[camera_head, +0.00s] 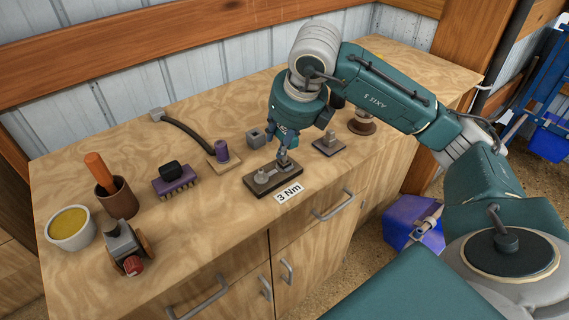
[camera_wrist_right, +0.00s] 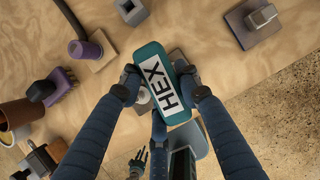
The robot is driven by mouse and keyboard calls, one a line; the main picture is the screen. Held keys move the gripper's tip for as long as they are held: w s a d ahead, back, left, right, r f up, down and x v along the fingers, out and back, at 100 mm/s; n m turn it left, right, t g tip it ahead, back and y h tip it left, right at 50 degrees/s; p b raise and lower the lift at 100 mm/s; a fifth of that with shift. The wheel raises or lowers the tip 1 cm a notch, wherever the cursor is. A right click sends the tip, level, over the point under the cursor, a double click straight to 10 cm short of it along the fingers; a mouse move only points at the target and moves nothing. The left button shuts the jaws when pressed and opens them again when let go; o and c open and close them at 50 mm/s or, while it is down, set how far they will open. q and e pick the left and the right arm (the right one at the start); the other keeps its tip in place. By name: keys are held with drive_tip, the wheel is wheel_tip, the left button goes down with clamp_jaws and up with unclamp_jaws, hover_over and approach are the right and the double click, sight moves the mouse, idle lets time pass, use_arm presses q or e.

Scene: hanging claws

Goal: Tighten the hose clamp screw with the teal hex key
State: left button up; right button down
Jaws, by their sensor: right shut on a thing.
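My right gripper (camera_head: 284,148) is shut on the teal hex key. It points down over the right part of the hose clamp fixture. In the right wrist view the hex key's teal handle (camera_wrist_right: 168,84), with a white HEX label, sits between the fingertips (camera_wrist_right: 160,80). The hose clamp fixture is a dark block (camera_head: 258,187) with grey metal parts, beside a 3 Nm label (camera_head: 289,193). The handle and fingers hide most of the fixture in the wrist view. I cannot tell whether the key's tip is in the screw. My left gripper is not identifiable.
A grey block (camera_head: 256,138) stands behind the fixture, a purple post (camera_head: 221,151) left, and a plate with a metal block (camera_head: 330,144) right. A purple brush (camera_head: 174,180), brown cup (camera_head: 117,198) and yellow-filled bowl (camera_head: 70,228) stand farther left. The front edge is close.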

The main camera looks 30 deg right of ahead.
drive_tip(key=shift+f+m+h, duration=0.1)
drive_tip(key=shift+m+h, duration=0.3)
drive_tip(key=shift+m, duration=0.6)
drive_tip(key=shift+m+g+h, duration=0.3)
drive_tip(key=shift+m+h, duration=0.1)
drive_tip(key=shift+m, duration=0.8)
drive_tip(key=shift+p, duration=0.3)
drive_tip(key=shift+w+m+h+p, duration=0.1)
drive_tip(key=shift+m+h+p, duration=0.25)
drive_tip(key=shift+m, duration=0.65)
drive_tip(key=shift+f+g, duration=0.1)
drive_tip(key=shift+g, duration=0.2)
drive_tip(key=shift+m+g+h+p, duration=0.3)
drive_tip(key=shift+m+h+p, duration=0.05)
drive_tip(key=shift+m+p, duration=1.15)
drive_tip(key=shift+f, duration=0.1)
drive_tip(key=shift+r, duration=0.25)
